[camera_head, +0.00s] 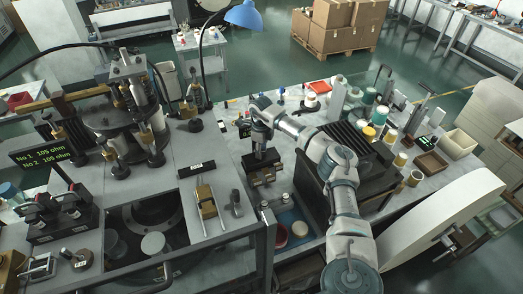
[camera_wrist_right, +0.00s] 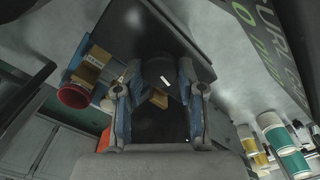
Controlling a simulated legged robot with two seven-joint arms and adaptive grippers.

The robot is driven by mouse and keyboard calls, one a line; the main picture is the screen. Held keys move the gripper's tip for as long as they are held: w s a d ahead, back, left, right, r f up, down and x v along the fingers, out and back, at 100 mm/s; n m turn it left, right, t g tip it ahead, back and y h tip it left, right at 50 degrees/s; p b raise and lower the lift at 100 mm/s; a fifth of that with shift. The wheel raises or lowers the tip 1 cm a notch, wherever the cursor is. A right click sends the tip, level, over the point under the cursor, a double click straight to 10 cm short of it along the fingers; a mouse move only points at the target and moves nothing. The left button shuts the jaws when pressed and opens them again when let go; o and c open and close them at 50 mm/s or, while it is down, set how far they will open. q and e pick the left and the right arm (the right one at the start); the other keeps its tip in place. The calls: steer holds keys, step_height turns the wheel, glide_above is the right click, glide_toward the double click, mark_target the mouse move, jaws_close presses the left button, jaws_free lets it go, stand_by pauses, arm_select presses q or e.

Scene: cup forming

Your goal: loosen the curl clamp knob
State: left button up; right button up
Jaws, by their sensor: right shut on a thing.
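My right gripper (camera_head: 262,153) is at the middle of the bench in the head view, pointing down over a small dark and brown block (camera_head: 262,176). In the right wrist view my right gripper (camera_wrist_right: 155,82) has its blue-grey fingers on either side of a dark rounded knob (camera_wrist_right: 160,72) with a white mark, and it is shut on it. The knob's lower part and its mount are hidden or too dark to make out. In the head view the gripper covers the knob. My left gripper is in neither view.
A panel (camera_wrist_right: 262,35) lettered "URL" is close at upper right in the wrist view. A blue tray (camera_head: 289,217) with round pieces lies right of the block. A brass-coloured clamp (camera_head: 207,205) stands to its left. Cups and jars crowd the bench's right side.

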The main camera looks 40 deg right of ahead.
steer(key=shift+w+a, duration=0.1)
steer(key=o, duration=0.9)
steer(key=shift+f, duration=0.1)
steer(key=shift+o, duration=1.2)
steer(key=shift+w, duration=0.1)
steer(key=shift+w+f, duration=0.15)
steer(key=shift+w, duration=0.05)
steer(key=shift+s+r, duration=0.1)
steer(key=shift+r, duration=0.15)
step_height(320, 180, up, 11)
steer(key=shift+w+r, duration=0.15)
steer(key=shift+w, duration=0.05)
